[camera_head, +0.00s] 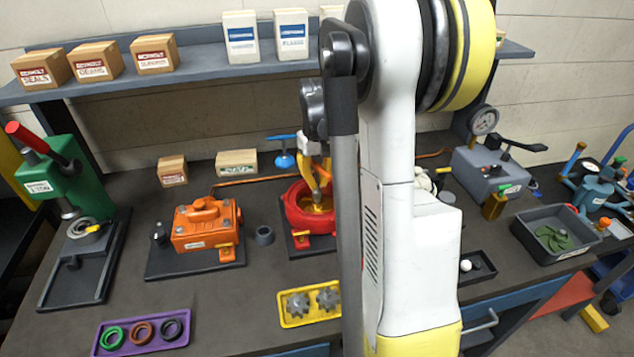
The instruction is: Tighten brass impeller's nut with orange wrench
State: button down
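A red round housing (296,217) stands on a dark plate at the middle of the bench. Brass-yellow metal, which looks like the impeller (319,207), shows inside it; its nut cannot be made out. Yellow curved parts and a small white part (311,147) stand just above the housing, beside my arm. They may be my gripper, but whether it is open or shut, or holds anything, does not show. My arm hides the housing's right side.
An orange motor (205,226) stands left, a green press (68,175) beyond it. A purple ring tray (142,335) and yellow gear tray (310,305) lie at the front. A grey bin (556,240) and grey gauge box (482,170) stand right. A shelf (200,67) runs behind.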

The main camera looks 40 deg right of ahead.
jog(key=n, duration=0.8)
jog(key=shift+n, duration=0.4)
jog(key=n, duration=0.7)
jog(key=shift+f+b, duration=0.1)
jog(key=shift+b, duration=0.2)
jog(key=shift+f+b, duration=0.55)
jog(key=shift+f, duration=0.2)
